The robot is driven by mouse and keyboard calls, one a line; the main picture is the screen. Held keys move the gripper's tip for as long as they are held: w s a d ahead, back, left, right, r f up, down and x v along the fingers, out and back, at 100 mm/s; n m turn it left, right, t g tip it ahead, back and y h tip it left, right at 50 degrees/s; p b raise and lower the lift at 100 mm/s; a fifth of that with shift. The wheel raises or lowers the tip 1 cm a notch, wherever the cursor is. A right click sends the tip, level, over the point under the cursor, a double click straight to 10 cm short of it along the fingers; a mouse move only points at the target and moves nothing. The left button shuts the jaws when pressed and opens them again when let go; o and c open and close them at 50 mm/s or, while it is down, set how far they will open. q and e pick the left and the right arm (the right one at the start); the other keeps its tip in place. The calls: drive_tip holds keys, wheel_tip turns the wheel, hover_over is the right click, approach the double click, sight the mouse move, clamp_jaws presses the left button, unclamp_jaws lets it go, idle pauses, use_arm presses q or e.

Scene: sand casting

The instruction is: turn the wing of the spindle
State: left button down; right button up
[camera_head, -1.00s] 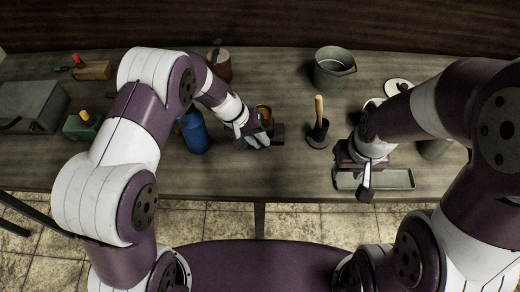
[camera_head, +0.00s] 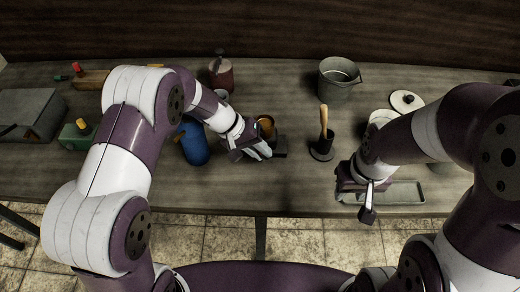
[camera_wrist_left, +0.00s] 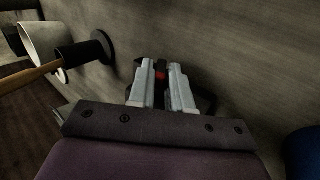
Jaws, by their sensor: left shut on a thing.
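The spindle shows only in part in the head view, as a dark base (camera_head: 280,147) beside an orange-brown round part (camera_head: 266,122). My left gripper (camera_head: 264,152) is at its near side and covers much of it. In the left wrist view my left gripper (camera_wrist_left: 161,72) has its pale fingers close together, with a small red part (camera_wrist_left: 160,75) between them. The fingers are shut on what I take to be the spindle's wing, mostly hidden by them. My right gripper (camera_head: 367,200) hangs over the grey tray at the right; its fingers are unclear.
A wooden-handled tool with a dark round base (camera_head: 322,150) stands to the right. A metal bucket (camera_head: 338,82) is behind it. The grey tray (camera_head: 405,191) lies under my right arm.

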idle(0.9)
use_arm(q)
drive_tip(key=c, duration=1.2)
unclamp_jaws()
drive_tip(key=shift+o, duration=0.2)
drive_tip(key=p+v, duration=0.2)
drive_tip(key=v, duration=1)
drive_tip(key=shift+a+r, duration=0.2)
drive_tip(key=shift+r, duration=0.05)
